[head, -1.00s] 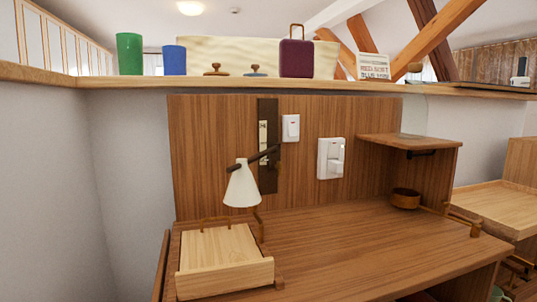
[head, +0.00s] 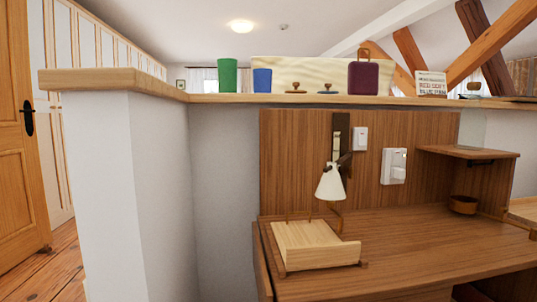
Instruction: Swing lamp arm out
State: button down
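The lamp has a white cone shade (head: 331,183) that hangs in front of the wood back panel, right of the picture's middle. Its short dark lamp arm (head: 345,160) shows above the shade and meets a dark upright wall plate (head: 341,124). The lamp arm looks foreshortened, so its exact angle is hard to tell. A thin curved tan piece (head: 339,207) shows below the shade. My gripper is not in view.
Below the lamp, a light wooden tray (head: 305,245) sits on the brown desk (head: 420,235). White switches (head: 361,138) (head: 394,166) are right of the lamp. A white partition wall (head: 135,190) stands left of the desk. Open floor (head: 45,268) and a wooden door (head: 15,150) lie farther left.

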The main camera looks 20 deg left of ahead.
aim_at(349, 156)
jog(key=u, duration=0.5)
jog(key=i, duration=0.55)
jog(key=u, duration=0.3)
